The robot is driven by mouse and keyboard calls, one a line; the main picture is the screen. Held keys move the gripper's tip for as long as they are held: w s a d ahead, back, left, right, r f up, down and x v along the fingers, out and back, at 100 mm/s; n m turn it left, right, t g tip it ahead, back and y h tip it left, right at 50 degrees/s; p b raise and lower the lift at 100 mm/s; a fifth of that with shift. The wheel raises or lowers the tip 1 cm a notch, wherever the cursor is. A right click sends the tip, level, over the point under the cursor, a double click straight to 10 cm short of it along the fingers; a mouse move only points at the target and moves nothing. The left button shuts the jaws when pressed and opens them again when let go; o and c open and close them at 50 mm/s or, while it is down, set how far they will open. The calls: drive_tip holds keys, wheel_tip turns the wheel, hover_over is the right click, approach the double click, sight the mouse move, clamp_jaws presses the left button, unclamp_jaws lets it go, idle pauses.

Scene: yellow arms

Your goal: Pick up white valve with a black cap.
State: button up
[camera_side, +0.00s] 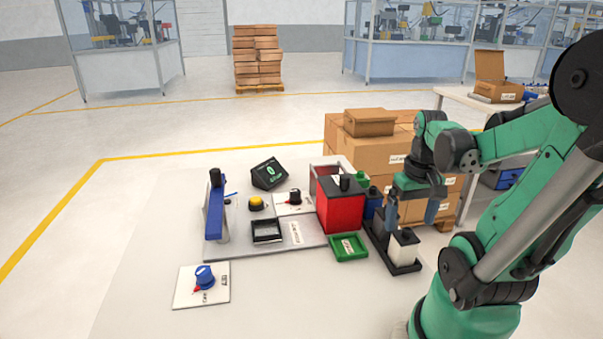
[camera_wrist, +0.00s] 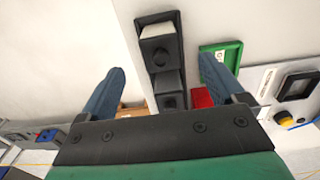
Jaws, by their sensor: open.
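The white valve with a black cap (camera_side: 403,251) stands upright in the front slot of a black holder (camera_side: 404,269) in the side view. In the wrist view its white body (camera_wrist: 156,32) and round black cap (camera_wrist: 160,57) show near the top centre. My gripper (camera_side: 412,213) hangs above the black holder, with its blue fingers pointing down. It is open, and nothing shows between the fingers. In the wrist view the valve lies ahead of and between the fingertips (camera_wrist: 163,70), apart from them.
A green tray (camera_side: 348,247) and a red box (camera_side: 340,205) stand left of the holder. A dark blue item (camera_side: 373,204) stands behind it. A grey panel (camera_side: 300,236) with small parts lies further left.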

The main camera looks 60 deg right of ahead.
sight(407, 230)
drive_tip(key=shift+f, duration=2.5)
clamp_jaws()
drive_tip(key=shift+r, duration=0.1)
